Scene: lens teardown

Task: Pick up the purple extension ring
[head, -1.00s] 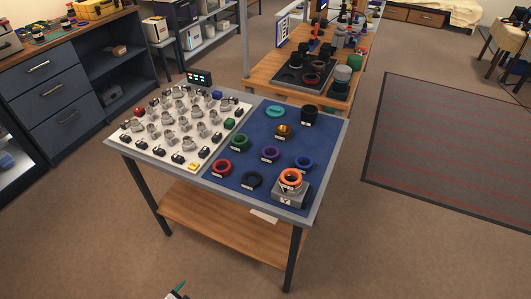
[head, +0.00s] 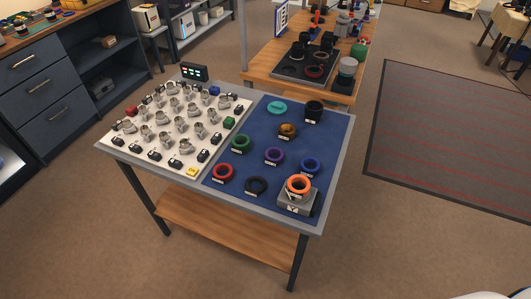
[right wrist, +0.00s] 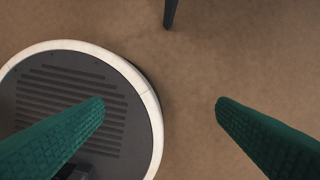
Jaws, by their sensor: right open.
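The purple extension ring (head: 274,156) lies on the blue mat (head: 262,134) on the right half of the table, in the head view. It sits between the green ring (head: 240,144) and the blue ring (head: 310,167), with a small label at its front. My right gripper (right wrist: 160,106) shows in the right wrist view with its two green fingers wide apart and nothing between them. It is over the floor beside my round base, away from the ring. My left gripper is not in the head view.
An orange ring (head: 298,185) sits on a grey block at the mat's near right corner. Red (head: 222,172) and black (head: 256,186) rings lie nearby. A white board (head: 150,142) with several metal parts fills the table's left half. A table leg (right wrist: 171,12) shows in the wrist view.

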